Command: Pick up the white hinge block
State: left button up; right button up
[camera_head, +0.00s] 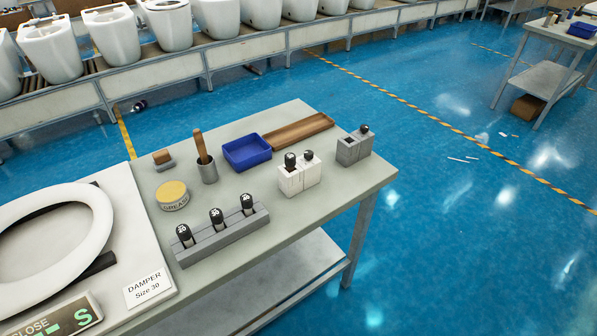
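The white hinge block (299,178) stands upright on the grey-green table (246,269), right of its middle. Two dark-topped pieces stick out of its top, the left one taller and black. Nothing touches the block. Neither of my grippers is in the head view, so whether they are open or shut is hidden.
A grey block (353,149) stands right of the white one, near the table's right edge. A long grey rack (222,239) with black dampers lies in front. A blue tray (246,152), wooden tray (298,131), grease tin (172,196) and toilet seat (98,222) are also there.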

aim_at(306, 174)
jog(key=z, duration=1.6)
jog(key=i, duration=3.85)
jog(key=u, duration=4)
jog(key=i, duration=0.5)
jog(key=z, duration=0.05)
